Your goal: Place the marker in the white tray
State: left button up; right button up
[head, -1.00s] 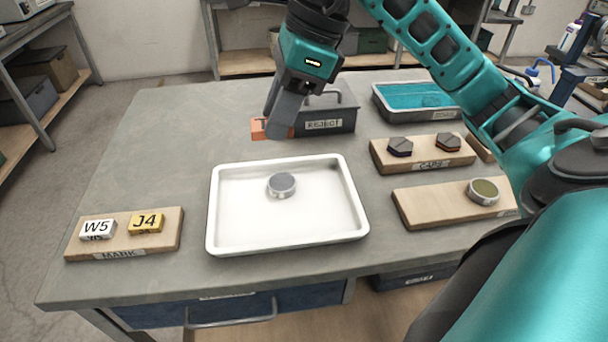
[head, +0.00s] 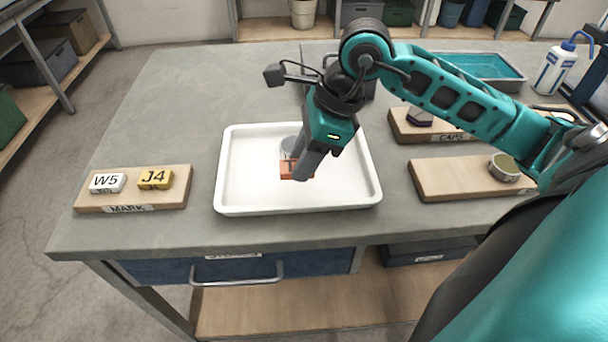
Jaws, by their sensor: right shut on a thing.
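The orange marker (head: 287,169), with a dark letter on its top, is held by my right gripper (head: 304,171), which is shut on it. Gripper and marker are over the middle of the white tray (head: 245,182). I cannot tell whether the marker touches the tray floor. A grey round piece (head: 291,144) sits in the tray just behind the marker, partly hidden by the gripper. My left gripper is not in view.
A wooden board labelled MARK (head: 90,202) holds a white W5 block (head: 107,182) and a yellow J4 block (head: 155,180), left of the tray. Right are a wooden board (head: 450,180) with a round piece (head: 503,167), a CAPS board (head: 404,128) and a teal-filled bin (head: 515,85).

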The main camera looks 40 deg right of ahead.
aim_at(304, 189)
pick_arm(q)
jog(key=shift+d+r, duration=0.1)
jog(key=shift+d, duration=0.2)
pick_arm(e)
jog(key=shift+f, duration=2.1)
jog(key=shift+f, duration=0.1)
jog(key=shift+f+b, duration=0.2)
jog(key=shift+b, duration=0.3)
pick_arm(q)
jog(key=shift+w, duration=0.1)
pick_arm(e)
jog(key=o, duration=1)
jog(key=shift+r, duration=0.15)
jog(key=shift+r+p, duration=0.15)
jog(key=shift+p, duration=0.15)
jog(key=shift+d+r, duration=0.1)
jog(key=shift+r, duration=0.15)
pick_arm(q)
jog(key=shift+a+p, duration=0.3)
pick_arm(e)
jog(key=v, duration=1.1)
jog(key=shift+r, duration=0.25)
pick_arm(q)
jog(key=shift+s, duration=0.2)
pick_arm(e)
jog(key=shift+s, duration=0.1)
